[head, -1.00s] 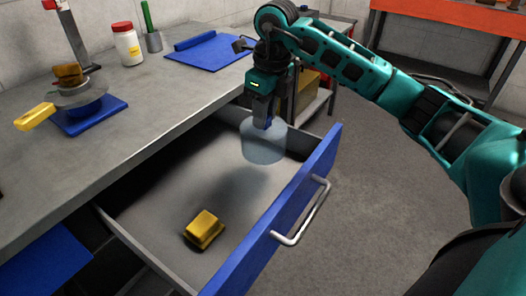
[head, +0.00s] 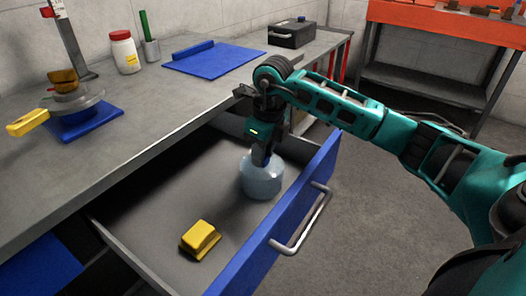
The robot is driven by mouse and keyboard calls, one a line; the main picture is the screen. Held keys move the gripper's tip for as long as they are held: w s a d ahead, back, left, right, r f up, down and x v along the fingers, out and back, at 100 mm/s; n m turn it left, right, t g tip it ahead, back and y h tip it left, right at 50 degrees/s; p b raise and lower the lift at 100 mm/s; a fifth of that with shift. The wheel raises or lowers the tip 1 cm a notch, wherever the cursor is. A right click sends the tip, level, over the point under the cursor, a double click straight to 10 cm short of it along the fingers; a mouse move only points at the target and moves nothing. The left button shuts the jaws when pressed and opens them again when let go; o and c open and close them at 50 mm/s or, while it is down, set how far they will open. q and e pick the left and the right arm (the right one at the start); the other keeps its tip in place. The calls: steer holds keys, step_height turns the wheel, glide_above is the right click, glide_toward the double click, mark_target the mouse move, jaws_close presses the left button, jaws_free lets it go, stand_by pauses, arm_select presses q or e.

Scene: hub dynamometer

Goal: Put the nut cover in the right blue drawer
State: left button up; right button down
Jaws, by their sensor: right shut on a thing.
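The nut cover appears to be the translucent bluish round cup (head: 262,180) inside the open blue-fronted drawer (head: 150,215). My right gripper (head: 262,158) points down and is shut on the top of the cover. The cover is low over the drawer floor, near the far end; I cannot tell whether it touches the floor. A yellow block (head: 200,240) lies on the drawer floor nearer to me. My left gripper is out of view.
The grey bench top (head: 120,160) carries a blue mat (head: 215,58), a white jar (head: 125,52), a black box (head: 291,33) and a scale-like device (head: 75,100). The drawer handle (head: 302,220) sticks out to the right. An orange workbench (head: 450,25) stands behind.

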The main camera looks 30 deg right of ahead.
mark_target(268, 166)
steer(key=c, duration=0.9)
jaws_free()
steer(key=shift+o, duration=0.2)
steer(key=shift+r, duration=0.4)
arm_select(q)
steer(key=p, duration=0.1)
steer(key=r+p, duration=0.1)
steer(key=p, duration=0.1)
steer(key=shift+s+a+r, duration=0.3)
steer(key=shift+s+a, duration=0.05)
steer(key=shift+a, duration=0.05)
arm_select(e)
step_height(268, 166, up, 11)
steer(key=s, duration=0.1)
steer(key=shift+s+d+r, duration=0.15)
steer(key=shift+d+r, duration=0.05)
steer(key=shift+d, duration=0.1)
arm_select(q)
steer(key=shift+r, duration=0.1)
